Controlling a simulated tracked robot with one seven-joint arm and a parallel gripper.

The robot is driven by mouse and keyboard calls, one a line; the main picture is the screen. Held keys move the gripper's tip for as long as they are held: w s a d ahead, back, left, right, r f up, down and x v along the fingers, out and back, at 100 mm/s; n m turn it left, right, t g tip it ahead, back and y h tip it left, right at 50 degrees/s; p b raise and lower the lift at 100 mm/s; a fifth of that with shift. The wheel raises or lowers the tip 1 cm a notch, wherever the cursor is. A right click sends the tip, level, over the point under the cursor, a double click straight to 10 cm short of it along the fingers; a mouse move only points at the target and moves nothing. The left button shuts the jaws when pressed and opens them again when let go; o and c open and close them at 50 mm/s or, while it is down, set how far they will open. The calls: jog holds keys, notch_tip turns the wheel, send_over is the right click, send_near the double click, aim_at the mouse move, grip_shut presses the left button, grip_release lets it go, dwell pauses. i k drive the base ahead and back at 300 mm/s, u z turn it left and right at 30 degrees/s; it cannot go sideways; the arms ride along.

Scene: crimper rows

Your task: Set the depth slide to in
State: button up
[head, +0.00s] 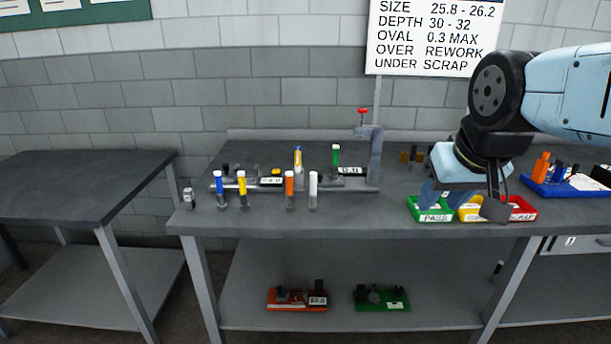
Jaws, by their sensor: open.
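A grey bench fixture (374,165) stands on the middle bench, with an upright post and a red knob (362,111) at its right end. Its low rail runs left, with small dark blocks and white labels (350,171) too small to read surely. I cannot tell which part is the depth slide, nor its setting. My gripper (462,203) is open and empty, pointing down to the right of the fixture, apart from it. It hangs over or in front of the small bins and partly hides them.
Coloured tubes (289,184) stand along the fixture's front. Green (421,215), yellow and red (524,209) bins sit at the front edge; a blue tray (565,188) lies right. Orange (273,304) and green (403,302) trays are on the lower shelf. The left table (80,185) is bare.

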aim_at(323, 181)
jog(key=z, duration=0.15)
jog(key=i, duration=0.95)
jog(key=u, duration=0.1)
